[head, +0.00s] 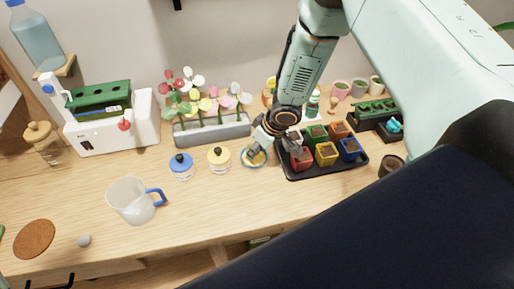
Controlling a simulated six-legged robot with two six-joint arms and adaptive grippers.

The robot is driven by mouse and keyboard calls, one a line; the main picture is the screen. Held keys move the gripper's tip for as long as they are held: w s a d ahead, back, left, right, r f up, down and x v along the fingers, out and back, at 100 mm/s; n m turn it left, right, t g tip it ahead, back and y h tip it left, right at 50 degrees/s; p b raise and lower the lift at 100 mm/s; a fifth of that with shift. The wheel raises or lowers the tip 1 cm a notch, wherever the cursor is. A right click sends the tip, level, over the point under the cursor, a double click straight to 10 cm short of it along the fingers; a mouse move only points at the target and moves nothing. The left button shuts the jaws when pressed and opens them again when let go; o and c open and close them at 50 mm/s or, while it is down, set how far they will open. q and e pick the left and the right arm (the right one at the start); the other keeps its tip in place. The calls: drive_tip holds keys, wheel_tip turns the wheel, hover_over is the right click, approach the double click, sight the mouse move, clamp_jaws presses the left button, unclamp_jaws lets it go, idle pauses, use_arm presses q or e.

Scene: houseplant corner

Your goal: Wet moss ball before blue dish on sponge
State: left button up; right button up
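A small round dish with a blue rim and yellow inside (254,160) stands on the wooden table, left of a black tray. My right gripper (257,149), on the arm from the upper right, is low over this dish and covers part of it. Its fingers are small and overlap the dish, so I cannot tell whether they are open, shut or holding anything. I cannot make out a moss ball; the gripper may hide one. A separate sponge cannot be made out either. My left gripper is not in view.
The black tray (318,174) holds several coloured pots close right of the gripper. A flower planter (212,131) is behind. A mug (132,202), cork disc (35,239) and grey pebble (84,240) are front left.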

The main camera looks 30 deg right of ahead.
sight(251, 144)
drive_tip(key=shift+f+b, duration=0.35)
drive_tip(key=shift+f, duration=0.2)
idle(0.7)
drive_tip(key=shift+s+p, duration=0.1)
drive_tip(key=shift+p, duration=0.2)
idle(1.4)
wheel_tip(251, 144, up, 5)
drive_tip(key=p, duration=0.5)
drive_tip(key=shift+f, duration=0.15)
drive_tip(key=shift+r+p, duration=0.25)
drive_tip(key=shift+p, duration=0.05)
drive_tip(key=shift+r, duration=0.9)
